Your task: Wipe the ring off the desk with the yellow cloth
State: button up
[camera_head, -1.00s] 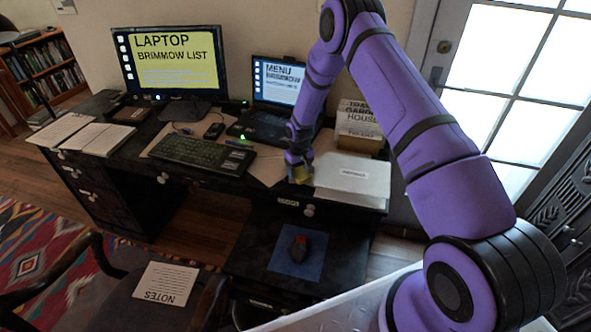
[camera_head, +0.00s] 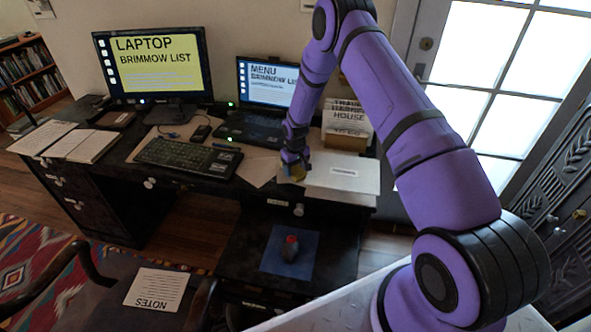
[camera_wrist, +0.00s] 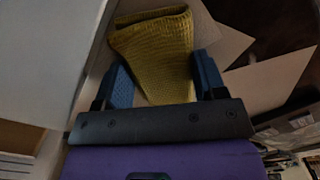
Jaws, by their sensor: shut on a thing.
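The yellow cloth (camera_wrist: 155,50) is folded and sits between the two blue fingers of my gripper (camera_wrist: 158,85) in the wrist view. In the head view my gripper (camera_head: 294,168) is low over the right part of the dark desk (camera_head: 222,186), shut on the cloth (camera_head: 298,173). It is beside the white binder or folder (camera_head: 343,172) and over tan paper. Whether the cloth touches the surface I cannot tell. No ring shows in either view; the gripper and cloth may hide it.
A keyboard (camera_head: 187,157), a monitor (camera_head: 152,62) and a laptop (camera_head: 262,93) stand left of and behind my gripper. A book box (camera_head: 346,125) is behind the folder. Open papers (camera_head: 68,141) lie far left.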

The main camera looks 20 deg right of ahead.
aim_at(278, 167)
jog(key=shift+w+a, duration=0.6)
jog(key=shift+a, duration=0.15)
jog(key=shift+w+a, duration=0.55)
jog(key=shift+a, duration=0.2)
jog(key=shift+w+a+f, duration=0.1)
jog(key=shift+w+a, duration=0.35)
jog(key=shift+a, duration=0.3)
jog(key=shift+w+a, duration=0.5)
jog(key=shift+a, duration=0.25)
jog(key=shift+w+a+f, duration=0.1)
jog(key=shift+w+a, duration=0.35)
jog(key=shift+a, duration=0.3)
jog(key=shift+w+a+r, duration=0.15)
jog(key=shift+w+a, duration=0.6)
jog(key=shift+a, duration=0.15)
jog(key=shift+w+d+r, duration=0.1)
jog(key=shift+w+d, duration=0.55)
jog(key=shift+s+d, duration=0.6)
jog(key=shift+d, duration=0.2)
jog(key=shift+s+d, duration=0.55)
jog(key=shift+d, duration=0.25)
jog(key=shift+s+d, duration=0.65)
jog(key=shift+d, duration=0.25)
jog(key=shift+s+d, duration=0.65)
jog(key=shift+d, duration=0.25)
jog(key=shift+s+d+f, duration=0.2)
jog(key=shift+s+d, duration=0.75)
jog(key=shift+d, duration=0.25)
